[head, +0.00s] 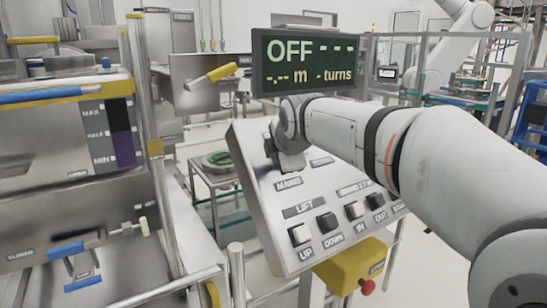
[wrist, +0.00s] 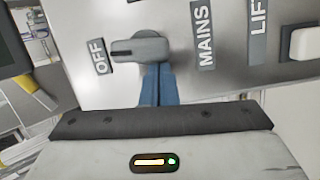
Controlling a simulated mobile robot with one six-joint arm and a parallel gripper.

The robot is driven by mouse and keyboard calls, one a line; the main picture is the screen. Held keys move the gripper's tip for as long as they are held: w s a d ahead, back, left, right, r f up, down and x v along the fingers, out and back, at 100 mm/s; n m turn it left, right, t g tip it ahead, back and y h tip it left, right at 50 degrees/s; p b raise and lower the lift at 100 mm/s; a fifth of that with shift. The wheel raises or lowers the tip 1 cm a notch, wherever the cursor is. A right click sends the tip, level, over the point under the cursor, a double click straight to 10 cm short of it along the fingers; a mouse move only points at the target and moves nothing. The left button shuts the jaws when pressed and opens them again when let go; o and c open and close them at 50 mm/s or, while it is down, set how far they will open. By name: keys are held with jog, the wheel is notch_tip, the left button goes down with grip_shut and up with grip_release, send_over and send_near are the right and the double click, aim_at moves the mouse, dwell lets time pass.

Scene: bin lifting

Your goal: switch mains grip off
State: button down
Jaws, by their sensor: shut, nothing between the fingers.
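The mains grip (wrist: 138,50) is a grey rotary handle on the sloped control panel (head: 262,178). In the wrist view its narrow end points left to the OFF label (wrist: 101,56); the MAINS label (wrist: 205,35) is to its right. My gripper (wrist: 157,70) has its blue fingers shut with nothing between them. Their tips are right beside the grip's lower edge; I cannot tell if they touch it. In the head view my wrist hides the grip and the fingertips. The display (head: 308,62) above the panel reads OFF, with dashes for metres and turns.
The panel's lower part carries a white UP button (head: 300,234), a black DOWN button (head: 327,222) and IN and OUT buttons. A yellow box (head: 347,266) with a red knob is below. A steel machine with level marks (head: 108,132) stands left, with posts near the panel.

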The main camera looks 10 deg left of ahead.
jog(key=shift+w+d+r+p, duration=0.2)
jog(key=shift+w+r+p, duration=0.15)
jog(key=shift+r, duration=0.05)
jog(key=shift+r, duration=0.1)
jog(key=shift+s+a, duration=0.2)
jog(key=shift+a, duration=0.1)
jog(key=shift+s+a+f, duration=0.25)
jog(key=shift+s+a, duration=0.9)
jog(key=shift+a, duration=0.05)
jog(key=v, duration=1)
jog(key=shift+s+f+p, duration=0.2)
jog(key=shift+s+p, duration=0.1)
jog(key=shift+p, duration=0.05)
jog(key=shift+a, duration=0.1)
